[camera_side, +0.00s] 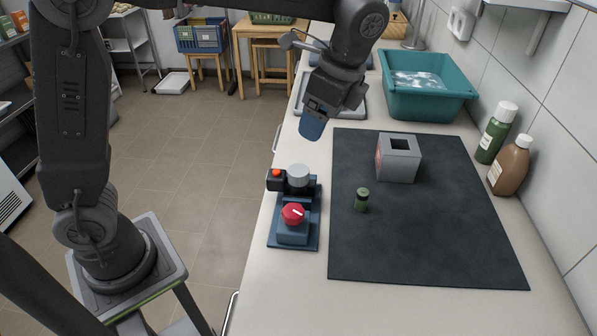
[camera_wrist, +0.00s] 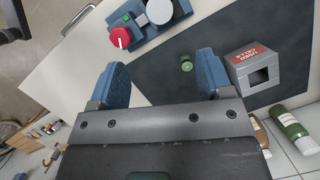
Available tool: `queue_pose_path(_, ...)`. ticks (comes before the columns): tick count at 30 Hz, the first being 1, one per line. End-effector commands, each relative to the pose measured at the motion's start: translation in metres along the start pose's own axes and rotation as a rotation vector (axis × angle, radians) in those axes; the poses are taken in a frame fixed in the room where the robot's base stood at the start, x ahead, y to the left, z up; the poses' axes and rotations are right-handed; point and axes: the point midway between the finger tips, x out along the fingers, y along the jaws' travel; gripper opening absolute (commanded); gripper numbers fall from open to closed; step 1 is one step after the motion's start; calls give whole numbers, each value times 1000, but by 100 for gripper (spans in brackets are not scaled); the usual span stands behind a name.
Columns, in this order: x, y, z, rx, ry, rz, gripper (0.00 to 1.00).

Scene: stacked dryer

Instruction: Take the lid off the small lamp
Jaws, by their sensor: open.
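A blue-based device (camera_side: 309,236) stands left of the dark mat. It carries a red round knob (camera_side: 293,214) with a white line, a pale grey round cap (camera_side: 298,174) and an orange-red button (camera_side: 276,173). The red knob (camera_wrist: 120,38) and grey cap (camera_wrist: 160,11) also show in the wrist view, with a small green spot (camera_wrist: 127,17) near them. I cannot tell which part is the lamp's lid. My gripper (camera_side: 312,128) hangs above and beyond the device. Its blue fingers (camera_wrist: 160,68) are spread with nothing between them.
A small dark green cylinder (camera_side: 361,200) stands on the dark mat (camera_side: 430,240). A grey box (camera_side: 399,160) with a square opening and red label stands behind it. A green bottle (camera_side: 495,133) and brown bottle (camera_side: 509,166) stand by the wall. A teal tub (camera_side: 428,100) is at the back.

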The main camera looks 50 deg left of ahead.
Motion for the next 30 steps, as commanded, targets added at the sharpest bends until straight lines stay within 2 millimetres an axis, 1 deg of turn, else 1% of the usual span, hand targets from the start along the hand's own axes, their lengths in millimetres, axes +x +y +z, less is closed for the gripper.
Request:
queue_pose_path(2, 4, -2, -4, 21, -12, 5, 73)
queue_pose_path(5, 15, -2, -4, 25, -15, 7, 73)
queue_pose_path(12, 61, -1, -2, 22, -14, 9, 73)
queue_pose_path(15, 76, -1, -2, 21, -12, 7, 73)
queue_pose_path(23, 95, -1, -1, 20, -11, 6, 73)
queue_pose_path(30, 129, 0, 2, 20, -12, 6, 73)
